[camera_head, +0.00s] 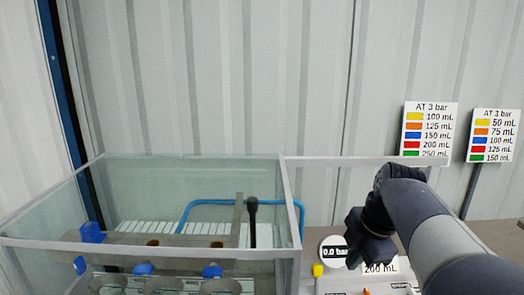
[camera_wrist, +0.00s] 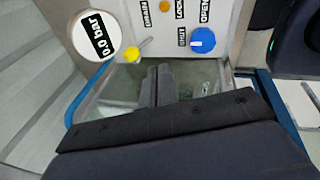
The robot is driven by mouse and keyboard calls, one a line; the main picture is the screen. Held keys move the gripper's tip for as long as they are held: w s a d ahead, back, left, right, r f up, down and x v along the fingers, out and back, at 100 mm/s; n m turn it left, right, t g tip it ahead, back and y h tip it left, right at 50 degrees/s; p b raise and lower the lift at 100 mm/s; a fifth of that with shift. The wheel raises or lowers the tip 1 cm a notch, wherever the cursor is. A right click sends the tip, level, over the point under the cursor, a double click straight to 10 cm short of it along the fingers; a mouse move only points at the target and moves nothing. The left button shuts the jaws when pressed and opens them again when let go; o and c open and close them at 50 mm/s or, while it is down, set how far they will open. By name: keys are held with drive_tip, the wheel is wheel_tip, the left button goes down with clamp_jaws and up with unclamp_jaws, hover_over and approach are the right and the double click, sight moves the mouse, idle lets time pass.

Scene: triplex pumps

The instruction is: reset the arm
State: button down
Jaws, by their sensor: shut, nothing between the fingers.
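My arm (camera_head: 430,225) reaches in from the lower right in the head view, bent at a dark joint. My gripper (camera_wrist: 158,82) shows in the wrist view with its two dark fingers together and nothing between them. In the head view the dark wrist end hangs beside the round gauge (camera_head: 333,254); the fingertips cannot be made out there. In the wrist view the fingers lie just below the panel, with the gauge (camera_wrist: 97,36) reading 0.0 bar to their upper left. I cannot tell whether they touch anything.
A glass-walled tank (camera_head: 180,200) with blue fittings and a blue pipe (camera_head: 240,203) stands left of my arm. The panel carries a yellow knob (camera_wrist: 132,54) and a blue knob (camera_wrist: 203,40). Two signs, one left (camera_head: 429,130) and one right (camera_head: 493,135), stand behind. A corrugated wall closes the back.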

drive_tip(key=shift+w+a+m, duration=0.1)
drive_tip(key=shift+w+m, duration=0.15)
drive_tip(key=shift+m, duration=0.25)
